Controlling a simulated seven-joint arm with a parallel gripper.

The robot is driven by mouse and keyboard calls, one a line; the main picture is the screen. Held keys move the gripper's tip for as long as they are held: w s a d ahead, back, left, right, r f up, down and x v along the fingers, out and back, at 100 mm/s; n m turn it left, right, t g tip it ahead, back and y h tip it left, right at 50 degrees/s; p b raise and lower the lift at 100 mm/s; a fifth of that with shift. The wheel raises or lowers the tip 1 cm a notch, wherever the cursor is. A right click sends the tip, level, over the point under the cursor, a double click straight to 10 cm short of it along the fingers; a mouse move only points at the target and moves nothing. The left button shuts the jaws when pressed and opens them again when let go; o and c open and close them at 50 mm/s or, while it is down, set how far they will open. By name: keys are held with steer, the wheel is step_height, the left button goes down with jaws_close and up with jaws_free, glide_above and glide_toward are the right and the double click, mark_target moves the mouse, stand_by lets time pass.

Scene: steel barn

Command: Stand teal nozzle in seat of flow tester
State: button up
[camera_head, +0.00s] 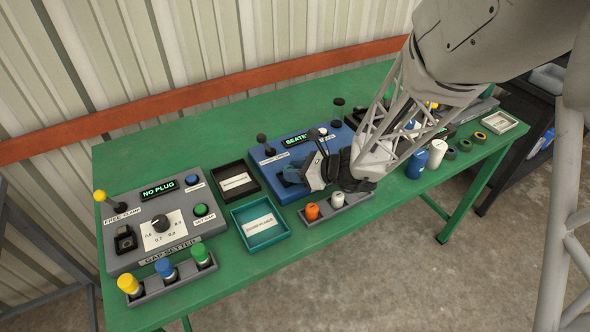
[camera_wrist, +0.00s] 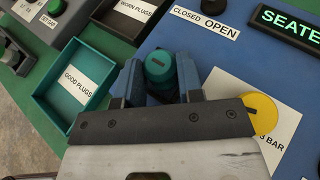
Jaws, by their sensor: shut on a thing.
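The teal nozzle (camera_wrist: 158,68) is upright between the two blue fingers of my gripper (camera_wrist: 160,80) in the wrist view. The gripper is shut on it, over the blue flow tester (camera_wrist: 212,60). In the head view my gripper (camera_head: 306,172) is low over the front of the flow tester (camera_head: 258,157) and hides the nozzle. The tester's lit display (camera_head: 298,140) starts with "SEATE"; its end is cut off or covered. The seat and the nozzle's lower end are hidden, so I cannot tell how deep it stands.
A grey rack (camera_head: 345,208) with an orange nozzle (camera_head: 312,212) and a white nozzle (camera_head: 337,200) stands in front of the tester. A teal tray (camera_head: 283,237) marked good plugs and a black tray (camera_head: 252,190) lie left. A yellow knob (camera_wrist: 260,113) is close right of my gripper.

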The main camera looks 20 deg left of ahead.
steer(key=shift+f, duration=0.1)
steer(key=o, duration=0.9)
steer(key=v, duration=1.2)
steer(key=shift+r, duration=0.25)
steer(key=shift+s, duration=0.15)
stand_by(0.4)
steer(key=s+d+r+n+h, duration=0.7)
steer(key=s+d+r+n, duration=0.1)
steer(key=d, duration=0.4)
steer(key=s+d+r+n+t+h, duration=0.1)
steer(key=s+d+r+n+h, duration=0.5)
steer(key=s+d+n, duration=0.5)
steer(key=shift+s+d+r+h, duration=0.4)
steer(key=shift+s+d+r, duration=0.4)
steer(key=shift+s, duration=0.4)
